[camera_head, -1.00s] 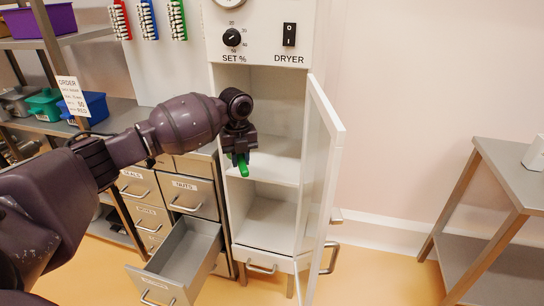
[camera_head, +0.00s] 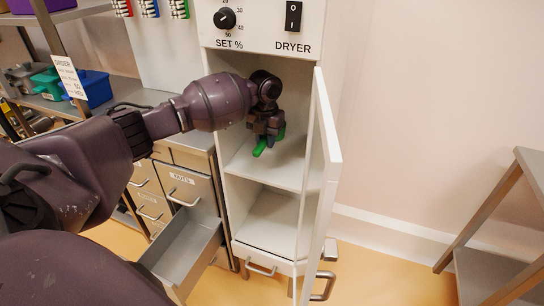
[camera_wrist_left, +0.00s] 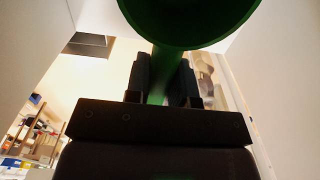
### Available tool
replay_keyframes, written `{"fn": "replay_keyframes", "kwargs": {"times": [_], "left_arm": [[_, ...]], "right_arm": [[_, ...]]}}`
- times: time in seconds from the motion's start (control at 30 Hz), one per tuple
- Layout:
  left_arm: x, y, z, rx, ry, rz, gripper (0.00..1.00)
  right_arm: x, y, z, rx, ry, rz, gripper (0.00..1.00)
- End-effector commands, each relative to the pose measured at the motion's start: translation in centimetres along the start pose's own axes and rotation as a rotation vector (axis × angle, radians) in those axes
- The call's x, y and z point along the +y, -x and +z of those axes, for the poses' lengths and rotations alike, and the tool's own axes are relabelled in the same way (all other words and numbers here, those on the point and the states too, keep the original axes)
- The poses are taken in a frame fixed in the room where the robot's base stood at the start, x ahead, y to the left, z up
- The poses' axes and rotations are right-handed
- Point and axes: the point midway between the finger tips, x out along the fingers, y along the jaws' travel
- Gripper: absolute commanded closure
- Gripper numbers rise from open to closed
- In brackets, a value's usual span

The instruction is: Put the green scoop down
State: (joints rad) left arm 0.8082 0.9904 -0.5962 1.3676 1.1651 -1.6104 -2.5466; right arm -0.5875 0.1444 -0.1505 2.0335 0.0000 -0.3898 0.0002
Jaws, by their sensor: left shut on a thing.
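My left gripper (camera_head: 265,135) is inside the open dryer cabinet (camera_head: 270,205), over its upper shelf (camera_head: 285,165). It is shut on the green scoop (camera_head: 262,147), which shows as small green parts below and beside the fingers. In the left wrist view the scoop's round bowl (camera_wrist_left: 190,15) fills the top, and its handle runs down between the two fingers (camera_wrist_left: 163,80). I cannot tell whether the scoop touches the shelf. My right gripper is not in view.
The dryer door (camera_head: 327,170) stands open on the right of the cabinet. An open, empty-looking drawer (camera_head: 185,250) juts out at the lower left. A metal table (camera_head: 500,220) stands at the right. Blue and green bins sit on the left shelving.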

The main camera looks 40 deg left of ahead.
Motion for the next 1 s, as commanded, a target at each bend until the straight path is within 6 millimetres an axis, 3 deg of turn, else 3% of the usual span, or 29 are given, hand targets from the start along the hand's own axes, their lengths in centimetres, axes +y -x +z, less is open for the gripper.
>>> {"fn": "replay_keyframes", "kwargs": {"times": [0.1,0.33,0.6,1.0], "left_arm": [[0.0,-2.1,0.0,0.004,0.001,0.0,1.0],[0.0,-3.9,0.0,0.002,0.001,0.0,1.0],[0.0,-7.7,0.0,0.004,0.001,0.001,1.0],[0.0,-8.1,0.0,0.001,0.001,0.0,1.0]], "right_arm": [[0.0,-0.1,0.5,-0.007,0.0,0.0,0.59],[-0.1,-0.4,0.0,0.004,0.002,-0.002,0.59],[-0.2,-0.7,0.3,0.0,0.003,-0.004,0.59],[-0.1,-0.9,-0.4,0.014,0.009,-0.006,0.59]]}}
